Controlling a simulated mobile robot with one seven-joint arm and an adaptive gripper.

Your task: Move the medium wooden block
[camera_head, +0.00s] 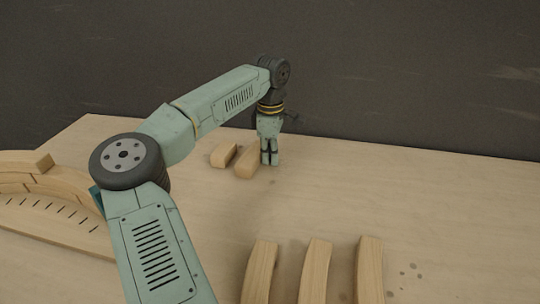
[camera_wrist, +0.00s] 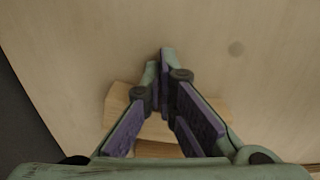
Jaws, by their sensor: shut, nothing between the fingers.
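Two wooden blocks lie side by side near the back of the table, a shorter one (camera_head: 222,155) on the left and a longer one (camera_head: 247,162) on the right. I cannot tell for certain which is the medium block. My gripper (camera_head: 270,162) points down just right of the longer block, shut and empty; whether it touches that block is unclear. In the wrist view, my gripper's fingers (camera_wrist: 159,62) meet at their tips, and a wooden block (camera_wrist: 118,98) lies behind them, partly hidden by the fingers. Part of another block (camera_wrist: 158,149) shows below it.
Three curved wooden pieces stand in a row at the front, left (camera_head: 260,272), middle (camera_head: 315,270) and right (camera_head: 369,270). A curved wooden form with dark slots (camera_head: 50,222) is at the left, partly behind my arm. The table (camera_head: 440,210) is clear on the right; a dark wall (camera_head: 400,70) stands behind.

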